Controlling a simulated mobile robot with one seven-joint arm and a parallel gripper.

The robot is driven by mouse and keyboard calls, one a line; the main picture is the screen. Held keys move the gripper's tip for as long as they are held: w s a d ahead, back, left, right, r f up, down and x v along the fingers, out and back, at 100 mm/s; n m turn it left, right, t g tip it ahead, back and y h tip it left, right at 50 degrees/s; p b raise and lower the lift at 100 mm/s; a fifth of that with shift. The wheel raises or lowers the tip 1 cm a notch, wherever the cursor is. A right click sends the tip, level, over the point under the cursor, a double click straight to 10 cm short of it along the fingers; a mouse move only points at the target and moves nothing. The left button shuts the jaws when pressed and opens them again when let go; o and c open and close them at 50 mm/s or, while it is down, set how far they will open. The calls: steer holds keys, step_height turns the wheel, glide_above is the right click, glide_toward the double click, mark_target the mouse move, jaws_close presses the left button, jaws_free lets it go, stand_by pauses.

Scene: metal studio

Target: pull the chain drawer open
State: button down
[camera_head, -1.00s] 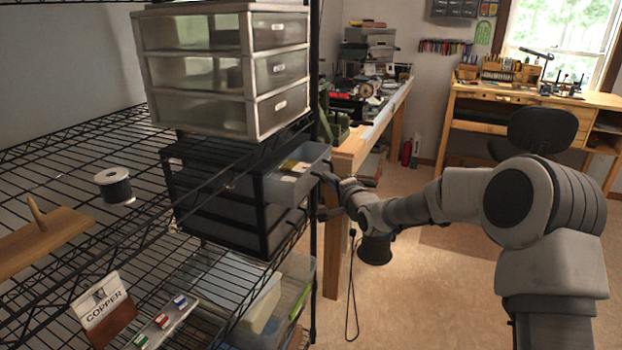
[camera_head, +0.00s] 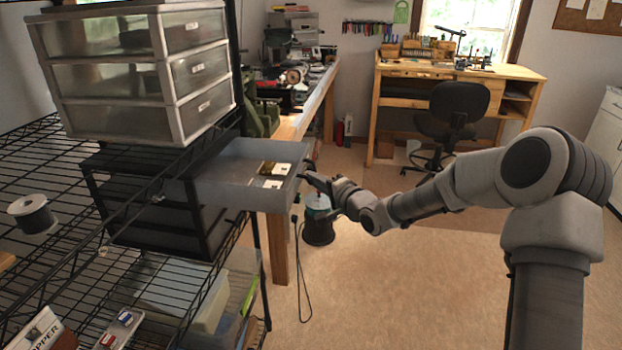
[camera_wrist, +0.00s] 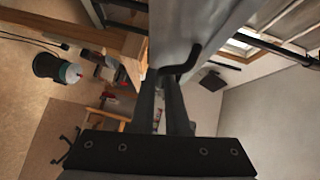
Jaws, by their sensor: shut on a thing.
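The chain drawer (camera_head: 232,180) is a translucent grey tray, slid well out of the black drawer unit (camera_head: 160,212) on the wire shelf. Small packets (camera_head: 272,176) with white labels lie in it. My gripper (camera_head: 312,182) is at the drawer's front right end. In the wrist view my gripper (camera_wrist: 166,84) is shut on the dark curved handle (camera_wrist: 182,66) at the drawer front (camera_wrist: 180,28). The exact contact of the fingertips is partly hidden there.
A wire shelf post (camera_head: 250,240) is close beside the drawer. A workbench (camera_head: 300,120) is behind it. Open floor (camera_head: 400,280) lies in front and to the right.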

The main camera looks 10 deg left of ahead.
steer(key=c, duration=0.9)
jaws_free()
steer(key=p+v, duration=0.2)
steer(key=v, duration=1.5)
steer(key=shift+s+d+r, duration=0.1)
steer(key=shift+d+r, duration=0.05)
